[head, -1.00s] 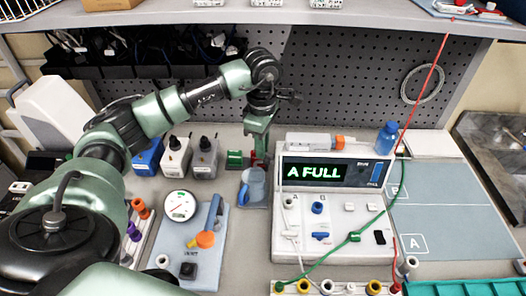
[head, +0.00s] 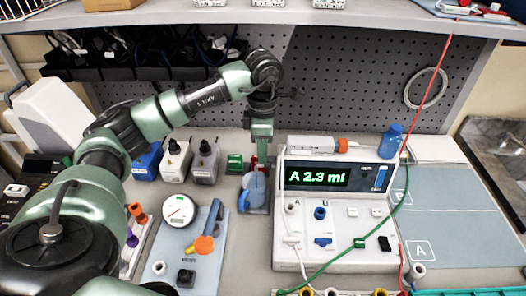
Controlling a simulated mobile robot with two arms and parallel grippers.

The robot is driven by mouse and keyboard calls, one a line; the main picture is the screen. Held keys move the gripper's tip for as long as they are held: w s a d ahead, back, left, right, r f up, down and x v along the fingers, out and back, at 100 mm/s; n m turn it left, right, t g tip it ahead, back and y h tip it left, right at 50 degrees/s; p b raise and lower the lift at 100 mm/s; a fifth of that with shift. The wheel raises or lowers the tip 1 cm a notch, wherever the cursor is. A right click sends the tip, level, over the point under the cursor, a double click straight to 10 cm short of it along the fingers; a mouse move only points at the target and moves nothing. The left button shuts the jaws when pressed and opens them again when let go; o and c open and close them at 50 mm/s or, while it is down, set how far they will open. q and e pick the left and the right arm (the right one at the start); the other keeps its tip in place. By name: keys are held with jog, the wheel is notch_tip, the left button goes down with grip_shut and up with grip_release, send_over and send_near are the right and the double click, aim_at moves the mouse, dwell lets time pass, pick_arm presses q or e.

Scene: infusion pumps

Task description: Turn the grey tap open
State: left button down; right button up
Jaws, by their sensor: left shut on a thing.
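My left gripper (head: 261,158) points down behind the blue cup (head: 254,190). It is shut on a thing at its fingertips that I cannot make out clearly. A small red object (head: 257,163) shows right by the fingertips, partly hidden by them. I cannot make out the grey tap for certain. An orange knob (head: 205,244) and a blue-grey lever (head: 213,219) are on the panel in front of the cup, away from my gripper. The pump (head: 333,225) to the right reads "A 2.3 ml". My right gripper is not in view.
A small green block (head: 235,163) stands left of the gripper. A syringe (head: 316,144) lies on the pump beside a blue bottle (head: 390,141). The blue-grey mat (head: 450,205) is clear.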

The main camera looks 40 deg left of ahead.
pick_arm(q)
jog(key=shift+a, duration=0.1)
jog(key=c, duration=1.5)
grip_release()
jog(key=shift+r, duration=0.15)
jog(key=shift+r, duration=0.35)
notch_tip(320, 180, up, 6)
jog(key=shift+f+b, duration=0.2)
jog(key=shift+b, duration=0.65)
jog(key=shift+r, duration=0.65)
